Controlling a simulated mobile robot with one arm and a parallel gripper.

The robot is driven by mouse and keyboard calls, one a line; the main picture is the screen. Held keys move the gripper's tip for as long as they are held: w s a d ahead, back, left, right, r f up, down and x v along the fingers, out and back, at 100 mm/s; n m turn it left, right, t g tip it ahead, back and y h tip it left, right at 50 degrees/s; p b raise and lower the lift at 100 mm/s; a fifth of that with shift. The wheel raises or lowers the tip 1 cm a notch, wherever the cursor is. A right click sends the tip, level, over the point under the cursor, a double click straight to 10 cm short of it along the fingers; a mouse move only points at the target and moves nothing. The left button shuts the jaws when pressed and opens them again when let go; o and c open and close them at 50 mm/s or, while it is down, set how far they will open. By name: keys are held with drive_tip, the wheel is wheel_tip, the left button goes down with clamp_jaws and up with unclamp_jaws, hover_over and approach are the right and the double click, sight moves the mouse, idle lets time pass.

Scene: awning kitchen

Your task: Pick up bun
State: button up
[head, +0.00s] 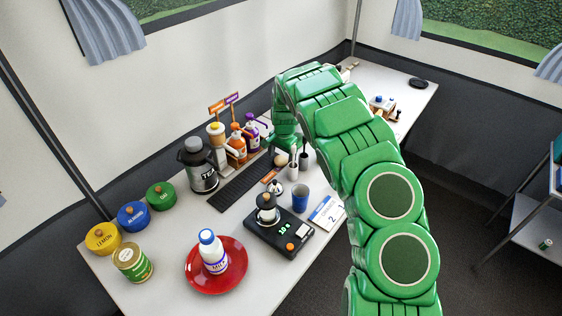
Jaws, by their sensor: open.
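A small round beige thing, which looks like the bun (281,160), lies on the white table, just right of the dark slatted mat. My green arm reaches over the right side of the table and bends down at its far end. My gripper (285,149) points down just above and behind the beige thing. Its fingers are small and partly hidden here, and I cannot tell whether they touch the bun. I see nothing held in it.
Close by stand white cups (293,171), a blue cup (300,198) and syrup bottles (237,147). A black scale (280,236) with a kettle, a red plate (230,274) with a milk bottle, and coloured tins (132,216) fill the near table.

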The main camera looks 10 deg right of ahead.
drive_tip(key=shift+f, duration=0.45)
drive_tip(key=c, duration=1.1)
drive_tip(key=shift+r, duration=0.1)
